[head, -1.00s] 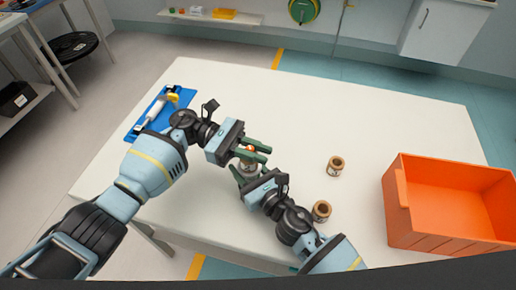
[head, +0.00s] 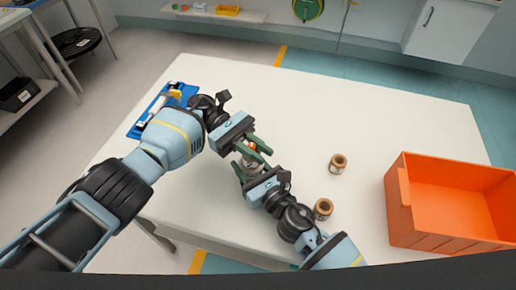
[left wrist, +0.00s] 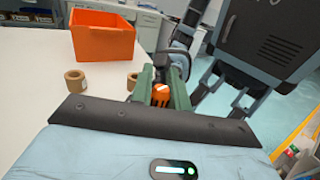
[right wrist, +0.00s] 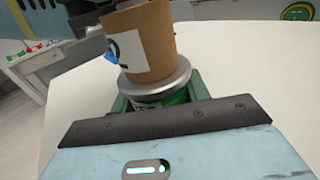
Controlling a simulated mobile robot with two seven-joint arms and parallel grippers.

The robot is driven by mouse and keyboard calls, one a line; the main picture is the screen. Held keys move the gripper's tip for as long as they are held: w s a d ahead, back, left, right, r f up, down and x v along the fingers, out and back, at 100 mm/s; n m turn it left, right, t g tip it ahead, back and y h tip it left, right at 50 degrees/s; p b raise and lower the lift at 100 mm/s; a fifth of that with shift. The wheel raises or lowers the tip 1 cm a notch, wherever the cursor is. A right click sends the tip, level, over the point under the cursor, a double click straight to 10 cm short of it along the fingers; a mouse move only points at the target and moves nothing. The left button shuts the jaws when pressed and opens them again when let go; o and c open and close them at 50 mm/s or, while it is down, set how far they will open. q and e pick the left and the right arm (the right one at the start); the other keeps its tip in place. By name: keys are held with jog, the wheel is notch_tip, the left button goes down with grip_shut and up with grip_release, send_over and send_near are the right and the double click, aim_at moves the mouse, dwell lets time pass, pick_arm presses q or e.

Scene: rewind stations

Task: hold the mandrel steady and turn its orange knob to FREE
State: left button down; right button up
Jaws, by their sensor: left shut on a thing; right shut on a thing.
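The mandrel (head: 250,162) stands upright near the middle of the white table. A white mark shows on the knob; no FREE lettering is readable. In the right wrist view a brown cardboard core (right wrist: 147,45) with a white label sits on the mandrel's silver flange (right wrist: 155,86). My right gripper (head: 241,170) is shut on the mandrel's green body (right wrist: 172,98) below the flange. The fingers partly hide the body.
Two brown cores stand right of my grippers, one farther back (head: 337,164) and one nearer my right arm (head: 323,209). An orange crate (head: 452,238) stands at the table's right. A blue tray (head: 155,112) with tools lies at the left. The table's back middle is clear.

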pick_arm(q)
jog(key=shift+f, duration=0.15)
jog(key=c, duration=1.3)
grip_release()
jog(key=shift+c, duration=0.2)
jog(key=shift+r, duration=0.3)
notch_tip(320, 180, up, 10)
jog(key=shift+f, duration=0.2)
